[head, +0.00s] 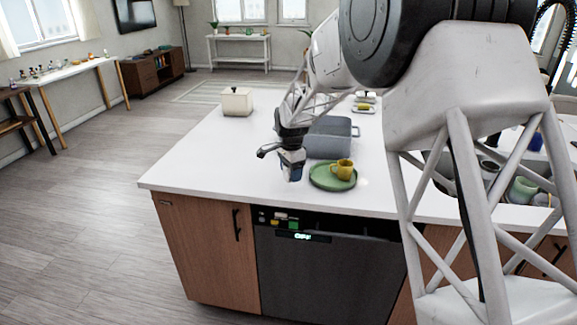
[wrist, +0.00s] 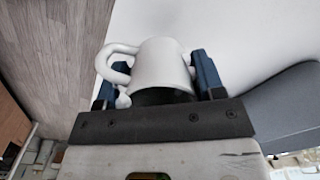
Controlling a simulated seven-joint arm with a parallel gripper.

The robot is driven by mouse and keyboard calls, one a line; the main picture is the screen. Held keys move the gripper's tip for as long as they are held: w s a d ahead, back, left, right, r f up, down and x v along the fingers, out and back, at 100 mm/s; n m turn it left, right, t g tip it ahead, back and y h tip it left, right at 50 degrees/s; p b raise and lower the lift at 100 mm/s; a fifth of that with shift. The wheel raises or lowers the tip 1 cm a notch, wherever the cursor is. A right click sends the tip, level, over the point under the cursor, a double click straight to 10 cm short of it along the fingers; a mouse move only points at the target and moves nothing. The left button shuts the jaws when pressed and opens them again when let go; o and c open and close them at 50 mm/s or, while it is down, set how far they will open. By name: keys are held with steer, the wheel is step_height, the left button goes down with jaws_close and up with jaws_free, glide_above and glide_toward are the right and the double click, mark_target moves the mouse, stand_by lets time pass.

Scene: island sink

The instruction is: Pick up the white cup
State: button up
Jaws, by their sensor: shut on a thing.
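The white cup (wrist: 160,66) sits between the two blue fingers of my gripper (wrist: 154,78) in the wrist view. Its handle sticks out to the left, and part of the cup is hidden by the dark gripper body. My gripper is shut on the cup. In the head view my gripper (head: 292,170) is over the white countertop (head: 205,165), near its front edge and left of the green plate. The cup is small and mostly covered by the fingers there, so I cannot tell whether it touches the counter.
A yellow cup (head: 343,169) stands on the green plate (head: 320,180) just right of my gripper. A grey-blue roasting pan (head: 330,140) is behind it. A cream canister (head: 236,101) stands at the back left. The sink area is at the right. The counter's left part is clear.

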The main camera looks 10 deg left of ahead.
steer(key=shift+s+d+r, duration=0.1)
steer(key=shift+s+d, duration=0.25)
steer(key=shift+s, duration=0.5)
steer(key=shift+s+d+r, duration=0.1)
steer(key=shift+s+d, duration=0.3)
steer(key=shift+s, duration=0.5)
steer(key=shift+s+d+r, duration=0.1)
steer(key=shift+s+d, duration=0.25)
steer(key=shift+s, duration=0.5)
